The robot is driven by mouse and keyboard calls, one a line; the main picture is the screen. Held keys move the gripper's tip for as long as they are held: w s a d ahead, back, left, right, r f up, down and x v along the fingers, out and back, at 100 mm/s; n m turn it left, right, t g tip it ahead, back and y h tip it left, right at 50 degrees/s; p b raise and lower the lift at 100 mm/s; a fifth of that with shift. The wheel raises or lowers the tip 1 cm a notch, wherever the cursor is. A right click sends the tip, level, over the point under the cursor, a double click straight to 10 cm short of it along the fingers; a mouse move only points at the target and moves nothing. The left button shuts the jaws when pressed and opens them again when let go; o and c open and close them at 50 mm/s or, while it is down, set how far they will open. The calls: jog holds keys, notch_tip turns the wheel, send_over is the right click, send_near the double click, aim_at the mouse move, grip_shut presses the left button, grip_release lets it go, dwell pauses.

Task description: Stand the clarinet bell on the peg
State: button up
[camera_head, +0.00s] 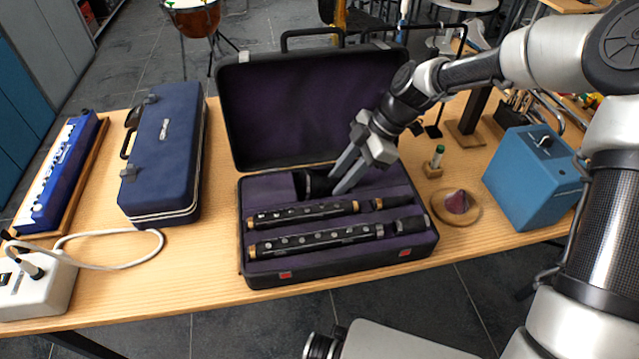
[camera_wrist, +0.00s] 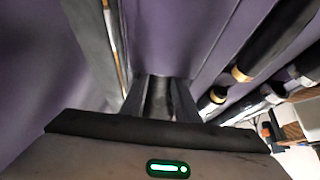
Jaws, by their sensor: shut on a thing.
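The black clarinet bell (camera_head: 310,184) lies in the back left of the open case's purple lining. My gripper (camera_head: 336,186) reaches down into the case from the upper right, its fingers shut on the bell. In the wrist view, my gripper (camera_wrist: 160,100) has a dark part of the bell (camera_wrist: 158,98) between its fingers; the rest of the bell is hidden there. The peg (camera_head: 457,202) is a dark maroon cone on a round wooden base, on the table right of the case. It stands empty.
The black instrument case (camera_head: 340,277) holds clarinet joints (camera_head: 305,213) in front of the bell; its lid (camera_head: 300,110) stands open behind. A small wooden block with a green-topped item (camera_head: 437,160) stands behind the peg. A blue box (camera_head: 532,178) is to the peg's right.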

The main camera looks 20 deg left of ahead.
aim_at(327, 180)
jog(key=shift+r+p, duration=0.35)
jog(key=shift+r, duration=0.15)
dwell(0.3)
jog(key=shift+r+p, duration=1.55)
jog(key=shift+r, duration=0.65)
